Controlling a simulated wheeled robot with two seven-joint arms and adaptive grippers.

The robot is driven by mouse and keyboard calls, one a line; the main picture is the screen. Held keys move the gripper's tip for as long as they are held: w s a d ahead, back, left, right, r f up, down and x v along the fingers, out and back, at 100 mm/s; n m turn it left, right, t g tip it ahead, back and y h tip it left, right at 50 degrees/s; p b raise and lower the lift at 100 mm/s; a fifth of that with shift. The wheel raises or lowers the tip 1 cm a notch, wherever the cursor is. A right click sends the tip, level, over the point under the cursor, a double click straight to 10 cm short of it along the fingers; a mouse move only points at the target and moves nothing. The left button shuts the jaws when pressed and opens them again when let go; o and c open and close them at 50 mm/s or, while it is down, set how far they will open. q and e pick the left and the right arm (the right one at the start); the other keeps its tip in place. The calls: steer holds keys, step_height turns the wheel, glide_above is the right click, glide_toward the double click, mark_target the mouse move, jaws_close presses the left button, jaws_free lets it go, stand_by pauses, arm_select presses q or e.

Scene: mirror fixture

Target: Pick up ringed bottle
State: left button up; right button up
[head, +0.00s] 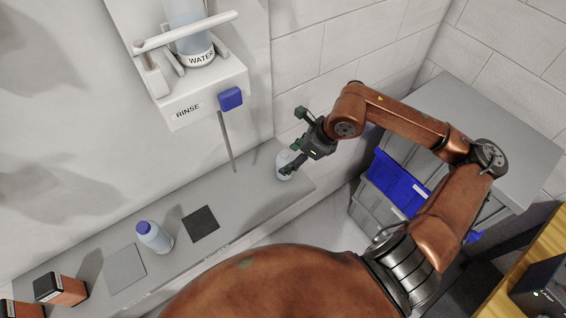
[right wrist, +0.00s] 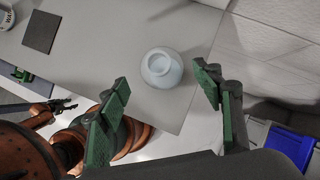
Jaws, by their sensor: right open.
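A pale, whitish-blue bottle (head: 284,164) stands near the right end of the grey shelf. In the right wrist view the bottle (right wrist: 161,68) is seen from above as a round pale shape; I cannot make out its rings clearly. My right gripper (head: 296,143) is open beside it, one finger overlapping it in the head view. In the right wrist view the bottle lies beyond and between the two green fingertips (right wrist: 164,84), with gaps on both sides. My left gripper (right wrist: 66,104) shows small at the left of that view; its jaw state is unclear.
A second bottle with a blue cap (head: 154,238) stands further left on the shelf, near a dark square pad (head: 201,224). A RINSE wall unit (head: 206,95) with a thin rod hangs above. Grey and blue bins (head: 397,182) stand at right.

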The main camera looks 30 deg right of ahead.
steer(key=p+x, duration=0.1)
steer(key=x, duration=0.2)
steer(key=shift+w+f, duration=0.3)
steer(key=shift+f, duration=0.05)
steer(key=shift+w+f, duration=0.15)
steer(key=shift+f, duration=0.2)
steer(key=shift+a+f, duration=0.1)
steer(key=shift+f, duration=0.1)
steer(key=c, duration=1.3)
arm_select(q)
steer(key=shift+w+r, duration=0.3)
steer(key=shift+r, duration=0.4)
steer(key=shift+w, duration=0.1)
arm_select(e)
steer(key=shift+r, duration=0.1)
